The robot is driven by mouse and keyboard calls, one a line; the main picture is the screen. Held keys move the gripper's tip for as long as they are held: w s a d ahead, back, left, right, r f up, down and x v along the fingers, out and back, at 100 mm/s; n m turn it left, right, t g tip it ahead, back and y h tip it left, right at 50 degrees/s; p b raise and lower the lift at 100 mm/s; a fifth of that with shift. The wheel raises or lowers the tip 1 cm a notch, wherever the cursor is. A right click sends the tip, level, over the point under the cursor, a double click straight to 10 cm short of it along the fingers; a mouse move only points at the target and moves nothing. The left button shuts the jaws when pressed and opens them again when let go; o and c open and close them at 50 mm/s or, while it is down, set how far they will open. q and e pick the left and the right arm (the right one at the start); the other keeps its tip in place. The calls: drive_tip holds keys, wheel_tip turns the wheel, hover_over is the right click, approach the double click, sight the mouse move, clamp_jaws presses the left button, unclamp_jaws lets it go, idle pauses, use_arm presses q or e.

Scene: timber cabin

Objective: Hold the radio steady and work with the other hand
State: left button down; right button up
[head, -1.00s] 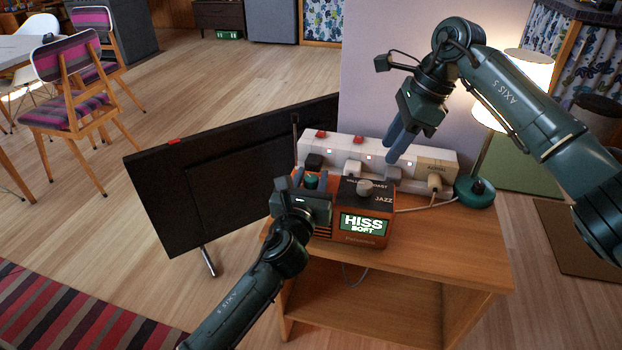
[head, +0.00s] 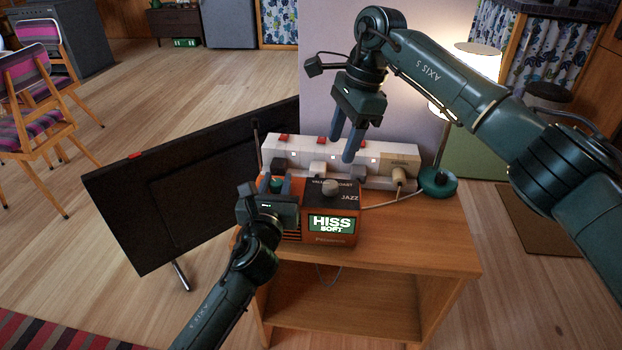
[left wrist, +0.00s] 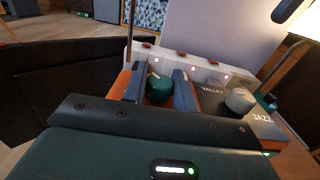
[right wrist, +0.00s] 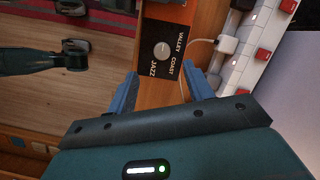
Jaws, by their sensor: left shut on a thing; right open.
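The orange radio (head: 318,241) stands on the wooden stand; its lit screen reads "HISS SOFT". Its black top carries a grey dial (head: 330,187) beside the words "VALLEY", "COAST" and "JAZZ". The dial also shows in the right wrist view (right wrist: 162,51). A green knob (left wrist: 159,88) sits on the radio's left part. My left gripper (head: 274,186) is shut on this knob, one finger on each side. My right gripper (head: 347,150) is open and empty, above and behind the radio, in front of the power strip. The dial lies ahead of its fingers in the right wrist view.
A white power strip (head: 300,150) with red switches and several plugs stands behind the radio. A lamp with a green base (head: 438,183) is at the right; a cable (head: 380,204) runs near it. A black flat panel (head: 180,195) stands left. The stand's right top (head: 420,235) is clear.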

sight(331, 183)
drive_tip(key=f+n+h, duration=0.1)
drive_tip(key=f, duration=0.2)
drive_tip(key=a+f+n, duration=0.1)
drive_tip(key=f+n, duration=0.1)
drive_tip(key=f, duration=0.1)
drive_tip(key=a+f+n+h, duration=0.1)
drive_tip(key=f, duration=0.2)
drive_tip(key=shift+f+n+h, duration=0.3)
drive_tip(key=shift+c, duration=0.4)
drive_tip(key=c, duration=0.9)
